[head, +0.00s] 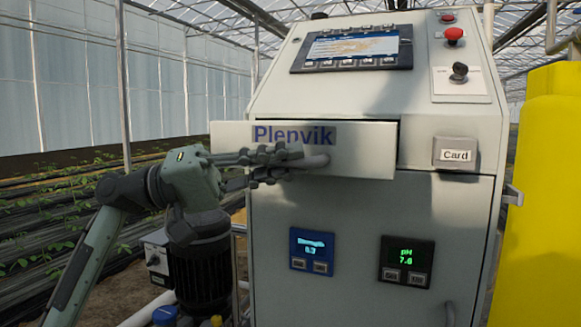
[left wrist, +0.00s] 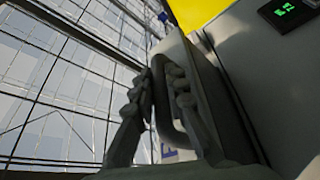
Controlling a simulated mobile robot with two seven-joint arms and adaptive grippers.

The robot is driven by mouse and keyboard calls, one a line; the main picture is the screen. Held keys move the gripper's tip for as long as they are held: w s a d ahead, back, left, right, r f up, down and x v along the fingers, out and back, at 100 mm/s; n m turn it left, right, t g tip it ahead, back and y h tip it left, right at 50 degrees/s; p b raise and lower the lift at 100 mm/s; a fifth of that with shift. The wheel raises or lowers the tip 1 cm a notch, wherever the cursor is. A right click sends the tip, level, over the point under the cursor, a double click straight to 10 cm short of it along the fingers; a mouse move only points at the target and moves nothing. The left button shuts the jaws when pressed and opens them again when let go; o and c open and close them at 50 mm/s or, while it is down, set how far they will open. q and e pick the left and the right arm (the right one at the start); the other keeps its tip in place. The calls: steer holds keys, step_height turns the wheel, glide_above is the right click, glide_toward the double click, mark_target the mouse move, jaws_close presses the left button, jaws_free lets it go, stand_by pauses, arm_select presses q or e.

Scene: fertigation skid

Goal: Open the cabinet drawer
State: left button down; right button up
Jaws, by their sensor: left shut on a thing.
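The drawer's pale front, marked "Plenvik" (head: 365,150), stands out from the grey cabinet (head: 345,215), with a dark gap along its top and right edge. The drawer is partly open. The left gripper comes in from the left and is shut on the handle. In the left wrist view, the fingers (left wrist: 160,88) close around the looped handle (left wrist: 166,125). The fingers hide part of the handle. My right gripper is in neither view.
Above the drawer are a screen (head: 352,47) and a red button (head: 454,35). A Card slot (head: 456,153) is to the right. Strength (head: 311,251) and pH (head: 406,262) panels sit below. A dark motor (head: 200,270) stands below my left arm. A yellow tank (head: 545,190) is at right.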

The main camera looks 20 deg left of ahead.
arm_select(q)
steer(key=shift+s, duration=0.9)
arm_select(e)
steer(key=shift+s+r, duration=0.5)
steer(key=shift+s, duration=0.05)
arm_select(q)
steer(key=c, duration=1.5)
jaws_free()
steer(key=shift+c, duration=0.2)
steer(key=shift+a, duration=0.1)
steer(key=v, duration=1.2)
